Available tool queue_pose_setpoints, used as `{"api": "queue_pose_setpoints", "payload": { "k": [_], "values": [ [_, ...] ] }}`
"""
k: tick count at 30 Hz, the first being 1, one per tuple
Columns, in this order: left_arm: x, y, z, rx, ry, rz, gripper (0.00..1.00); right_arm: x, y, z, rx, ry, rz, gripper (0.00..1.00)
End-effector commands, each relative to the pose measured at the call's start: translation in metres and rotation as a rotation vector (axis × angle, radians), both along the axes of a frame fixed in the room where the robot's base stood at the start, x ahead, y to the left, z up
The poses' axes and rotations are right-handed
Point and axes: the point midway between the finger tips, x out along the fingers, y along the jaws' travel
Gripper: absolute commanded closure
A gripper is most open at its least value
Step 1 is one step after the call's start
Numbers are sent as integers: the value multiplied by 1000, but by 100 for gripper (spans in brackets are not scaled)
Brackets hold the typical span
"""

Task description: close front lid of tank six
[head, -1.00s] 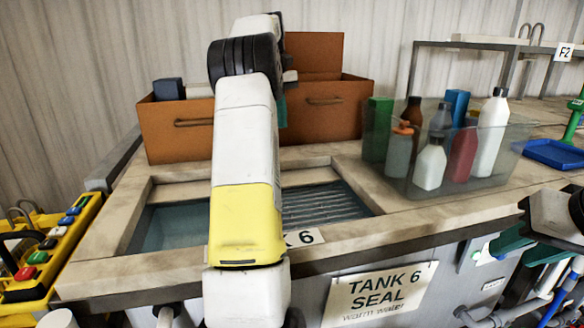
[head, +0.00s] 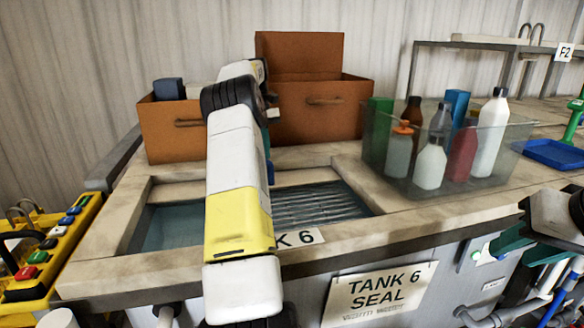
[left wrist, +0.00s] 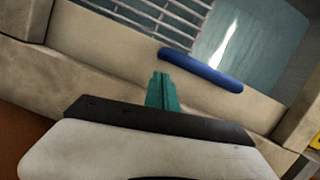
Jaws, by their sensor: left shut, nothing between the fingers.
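Tank six (head: 100,268) is a beige-rimmed basin with a "TANK 6 SEAL" sign; its top is open, showing water and a slatted rack (head: 318,203). A pale strip (head: 305,177) lies along the opening's back side. In the left wrist view a blue bar handle (left wrist: 200,70) sits on that strip, which seems to be the lid's edge. My left gripper (left wrist: 162,78) is shut and empty, its teal fingertips close beside the handle; contact cannot be told. My arm hides much of it in the head view. My right gripper (head: 522,248) is open at the right edge, away from the lid.
Brown boxes (head: 318,110) stand behind the tank. A clear bin (head: 505,150) of bottles stands on the counter to the right, near a blue tray (head: 552,153). A yellow button panel (head: 62,245) is at the left.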

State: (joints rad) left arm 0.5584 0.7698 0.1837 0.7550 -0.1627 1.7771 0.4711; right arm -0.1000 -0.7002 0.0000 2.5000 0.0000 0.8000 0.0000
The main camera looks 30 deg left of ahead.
Motion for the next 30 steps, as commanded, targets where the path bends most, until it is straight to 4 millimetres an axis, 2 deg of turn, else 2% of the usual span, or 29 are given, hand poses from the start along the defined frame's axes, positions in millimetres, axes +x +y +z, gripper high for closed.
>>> {"api": "queue_pose_setpoints", "payload": {
  "k": [6,12,30],
  "values": [
    [-6,-6,-30,-1,2,0,100,0,0,0,0,0,0,64],
    [-8,-10,-50,0,0,0,100,0,0,0,0,0,0,64],
    [-12,-14,-53,0,-1,0,100,0,0,0,0,0,0,64]
  ]
}}
